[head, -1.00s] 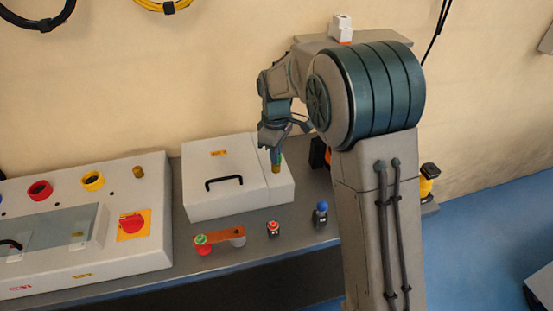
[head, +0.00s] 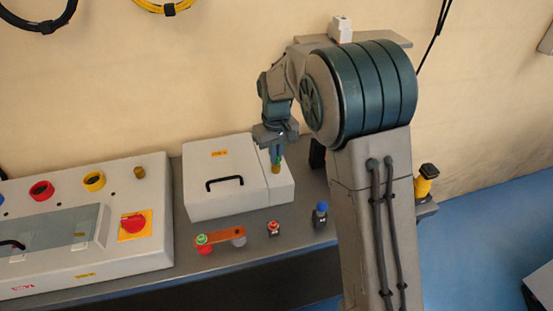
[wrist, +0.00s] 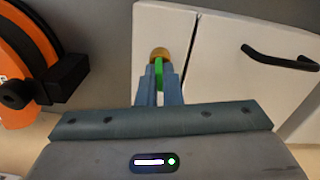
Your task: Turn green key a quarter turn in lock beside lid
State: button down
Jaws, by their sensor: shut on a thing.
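The green key (wrist: 159,74) is between the fingertips of my gripper (wrist: 159,92), which is shut on it. Its far end meets the round brass lock (wrist: 159,53), with no gap visible; how deep it sits is hidden. In the head view the lock (head: 276,169) is on the narrow right part of the white box, beside the lid (head: 215,158) with its black handle. My gripper (head: 276,155) points down just above this lock. The lid is closed, and its handle (wrist: 280,58) shows at right in the wrist view.
A control panel (head: 60,262) with a red knob, coloured rings and another brass cylinder stands at left. An orange-brown bar (head: 218,236), a red-topped item (head: 273,228) and a blue-topped item (head: 321,212) are in front of the box. An orange-and-black object (wrist: 30,70) is close at left in the wrist view.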

jog(key=shift+m, duration=0.8)
jog(key=shift+m, duration=0.7)
jog(key=c, duration=2)
grip_release()
jog(key=shift+m, duration=0.5)
jog(key=o, duration=0.5)
notch_tip(320, 180, up, 14)
jog(key=shift+f+b, duration=0.1)
jog(key=shift+b, duration=0.2)
